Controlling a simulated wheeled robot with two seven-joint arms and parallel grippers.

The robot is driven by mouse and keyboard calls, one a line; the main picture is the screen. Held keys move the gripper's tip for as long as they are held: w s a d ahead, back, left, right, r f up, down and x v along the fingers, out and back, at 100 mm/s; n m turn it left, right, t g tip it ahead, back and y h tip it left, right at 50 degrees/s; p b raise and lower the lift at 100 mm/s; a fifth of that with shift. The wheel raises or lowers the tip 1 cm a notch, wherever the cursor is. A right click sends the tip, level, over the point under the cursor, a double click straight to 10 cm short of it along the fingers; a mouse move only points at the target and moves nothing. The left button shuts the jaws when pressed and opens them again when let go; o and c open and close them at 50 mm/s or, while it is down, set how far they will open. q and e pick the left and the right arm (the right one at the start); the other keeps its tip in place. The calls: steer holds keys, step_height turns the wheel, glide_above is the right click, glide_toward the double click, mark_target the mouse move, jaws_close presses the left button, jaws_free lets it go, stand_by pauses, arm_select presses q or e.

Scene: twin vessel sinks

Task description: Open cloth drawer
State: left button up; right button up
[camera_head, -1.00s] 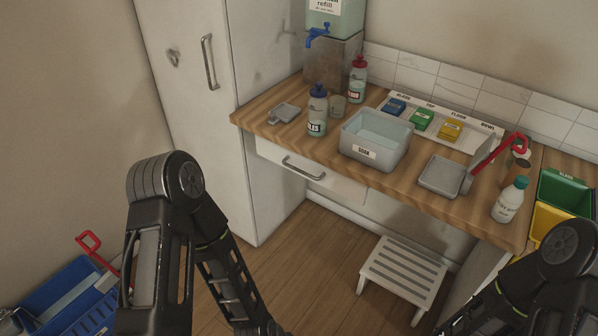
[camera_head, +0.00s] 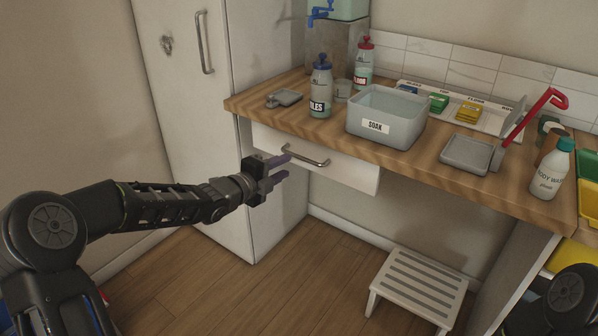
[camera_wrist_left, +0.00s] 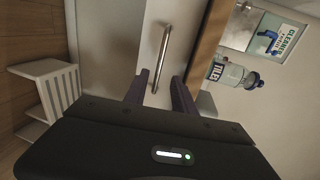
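The drawer (camera_head: 345,175) is a white front under the wooden counter and looks shut. Its metal bar handle (camera_head: 306,155) runs across the front. My left gripper (camera_head: 283,168) is open and empty, just in front of the handle's left part. In the left wrist view the gripper (camera_wrist_left: 160,78) has its two purple fingers spread, with the handle (camera_wrist_left: 163,52) ahead between them. I cannot tell whether they touch it. My right gripper is out of view; only part of that arm shows at lower right. The drawer's inside is hidden.
A tall white cabinet (camera_head: 270,215) stands left of the drawer. A slatted step stool (camera_head: 420,290) is on the floor at right.

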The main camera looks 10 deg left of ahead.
mark_target(301, 159)
arm_select(q)
steer(key=shift+d, duration=0.1)
steer(key=x, duration=0.7)
steer(key=shift+w+d+f+b, duration=0.1)
steer(key=shift+w+b, duration=0.2)
steer(key=shift+w, duration=0.1)
steer(key=shift+c, duration=0.5)
jaws_close()
stand_by(0.7)
